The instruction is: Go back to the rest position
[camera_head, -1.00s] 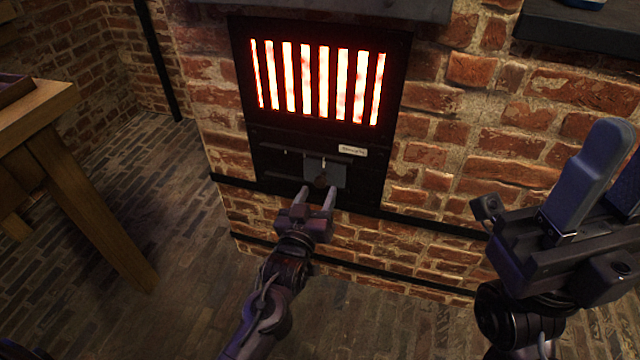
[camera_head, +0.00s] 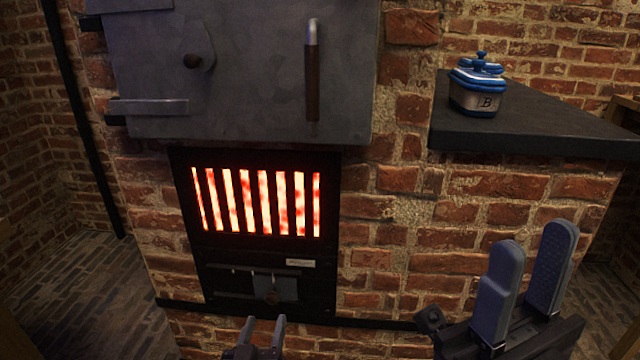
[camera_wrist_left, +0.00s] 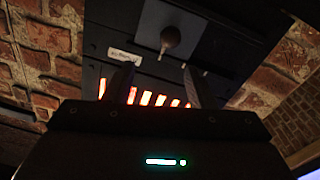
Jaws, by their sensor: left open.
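My left gripper (camera_head: 264,322) is low in the head view, in front of the stove's lower panel. Its two fingers are apart with nothing between them. In the left wrist view, its open fingers (camera_wrist_left: 158,85) show as dark shapes before the glowing grate and a round knob (camera_wrist_left: 170,38). My right gripper (camera_head: 533,248) is raised at the lower right of the head view. Its two blue-grey finger pads stand apart, and nothing is held.
The brick stove has a closed grey door (camera_head: 240,85) above a glowing grate (camera_head: 262,200). Below is a small metal plate (camera_head: 277,288). A blue-and-white lidded jar marked B (camera_head: 477,90) stands on a dark ledge (camera_head: 540,135) at right. Open floor (camera_head: 90,290) lies at left.

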